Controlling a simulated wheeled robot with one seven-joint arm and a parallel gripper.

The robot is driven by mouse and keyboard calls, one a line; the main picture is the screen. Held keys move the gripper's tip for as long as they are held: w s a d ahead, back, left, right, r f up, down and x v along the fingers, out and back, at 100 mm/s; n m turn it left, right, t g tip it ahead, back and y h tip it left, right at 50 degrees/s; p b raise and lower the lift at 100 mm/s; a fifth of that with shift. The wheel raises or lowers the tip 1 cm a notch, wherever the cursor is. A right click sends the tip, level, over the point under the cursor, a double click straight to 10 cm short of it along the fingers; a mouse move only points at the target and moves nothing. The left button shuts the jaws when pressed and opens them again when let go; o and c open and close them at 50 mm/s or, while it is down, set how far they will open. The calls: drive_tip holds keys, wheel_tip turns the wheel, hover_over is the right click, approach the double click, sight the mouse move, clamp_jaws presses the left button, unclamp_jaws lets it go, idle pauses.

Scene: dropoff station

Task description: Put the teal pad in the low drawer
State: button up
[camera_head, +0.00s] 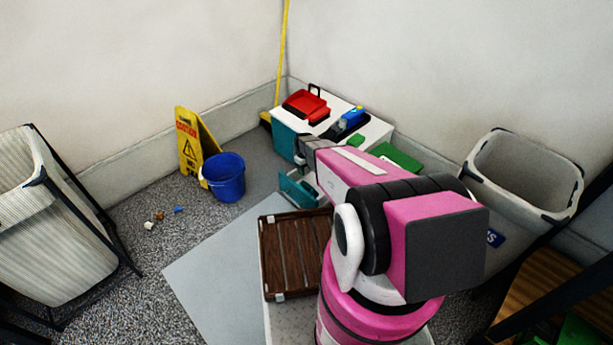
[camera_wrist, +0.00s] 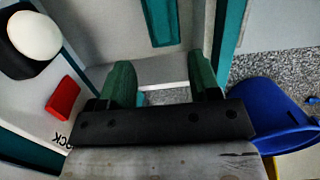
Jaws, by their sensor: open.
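The low drawer (camera_head: 298,188), with a teal front, stands pulled out from the white and teal cabinet (camera_head: 284,142). In the wrist view, the drawer's teal front (camera_wrist: 234,35) runs along the right of its pale interior. A flat teal rectangle, which looks like the teal pad (camera_wrist: 160,22), appears to lie inside that interior, at the top of the picture. My gripper (camera_wrist: 162,82) is open over the drawer, with its green fingers apart, nothing held between them and the pad beyond the tips. In the head view, my arm hides the gripper tips and the pad.
A blue bucket (camera_head: 223,177) stands left of the drawer beside a yellow caution sign (camera_head: 190,142). A red case (camera_head: 306,105) and a blue item (camera_head: 352,118) sit on the cabinet. A brown slatted crate (camera_head: 295,254) is in front. Small litter (camera_head: 158,216) lies on the floor.

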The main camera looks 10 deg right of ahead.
drive_tip(key=s+r+m, duration=0.3)
drive_tip(key=s+r, duration=0.9)
drive_tip(key=r, duration=0.4)
drive_tip(key=s+r+m+t, duration=0.1)
drive_tip(key=s+r+m, duration=0.2)
drive_tip(key=s+r, duration=1)
wheel_tip(320, 180, up, 4)
drive_tip(key=shift+d+r+m+y, duration=0.2)
drive_tip(key=shift+d+m+y, duration=0.1)
drive_tip(key=shift+m, duration=0.1)
drive_tip(key=shift+s+a+r, duration=0.1)
drive_tip(key=shift+s, duration=0.1)
